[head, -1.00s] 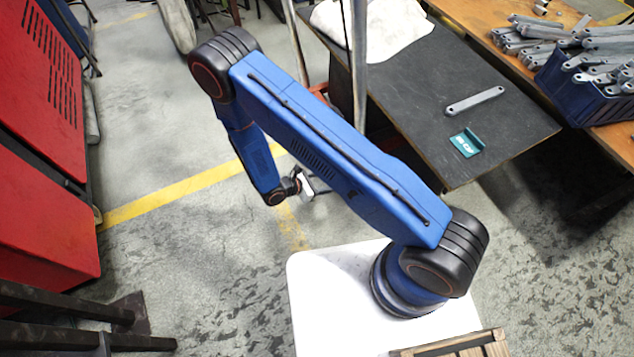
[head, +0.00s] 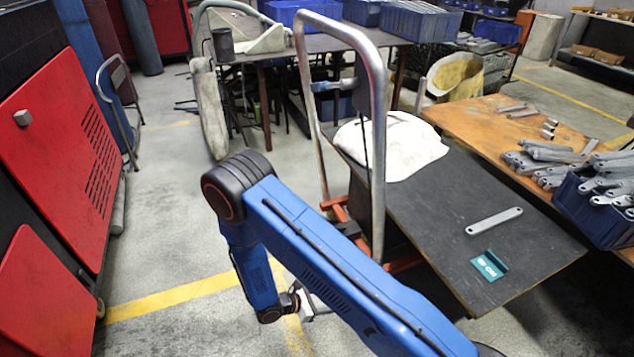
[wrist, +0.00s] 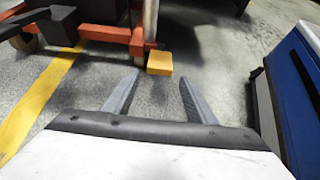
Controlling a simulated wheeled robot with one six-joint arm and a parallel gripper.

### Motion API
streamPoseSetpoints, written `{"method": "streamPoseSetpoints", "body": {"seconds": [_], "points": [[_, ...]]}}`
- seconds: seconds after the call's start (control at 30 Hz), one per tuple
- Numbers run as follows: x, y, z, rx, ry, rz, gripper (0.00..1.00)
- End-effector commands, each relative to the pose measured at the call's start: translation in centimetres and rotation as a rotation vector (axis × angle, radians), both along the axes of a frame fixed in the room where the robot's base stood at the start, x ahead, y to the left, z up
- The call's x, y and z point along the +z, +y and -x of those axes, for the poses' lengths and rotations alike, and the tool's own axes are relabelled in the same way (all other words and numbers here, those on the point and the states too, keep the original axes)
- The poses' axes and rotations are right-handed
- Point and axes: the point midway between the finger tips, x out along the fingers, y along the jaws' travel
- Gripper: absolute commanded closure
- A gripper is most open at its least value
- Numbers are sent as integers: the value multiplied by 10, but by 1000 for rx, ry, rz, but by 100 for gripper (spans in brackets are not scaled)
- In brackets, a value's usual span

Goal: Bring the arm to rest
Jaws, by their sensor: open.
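My arm is blue with black joints and is folded, its wrist hanging down at the lower middle of the head view. My gripper (head: 312,307) is partly hidden there behind my upper link. In the wrist view my gripper (wrist: 158,98) shows two grey fingers spread apart, with only floor between them. It holds nothing and touches nothing that I can see.
A black cart (head: 450,215) with a metal handle stands right of my arm, bearing a bracket (head: 494,221), a teal holder (head: 489,265) and a white cloth (head: 395,146). An orange bench (head: 480,121) holds several brackets. Red cabinets (head: 50,150) stand left. Floor between is clear.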

Motion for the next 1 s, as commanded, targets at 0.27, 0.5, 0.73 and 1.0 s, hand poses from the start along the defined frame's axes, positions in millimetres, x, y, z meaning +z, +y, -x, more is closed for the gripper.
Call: {"method": "streamPoseSetpoints", "body": {"seconds": [0.27,0.5,0.73,1.0], "points": [[26,-2,-9,-56,-30,-35,48],[90,-15,-23,-202,-102,-124,48],[151,-31,-30,-344,-171,-213,48],[218,-56,-30,-508,-254,-322,48]]}}
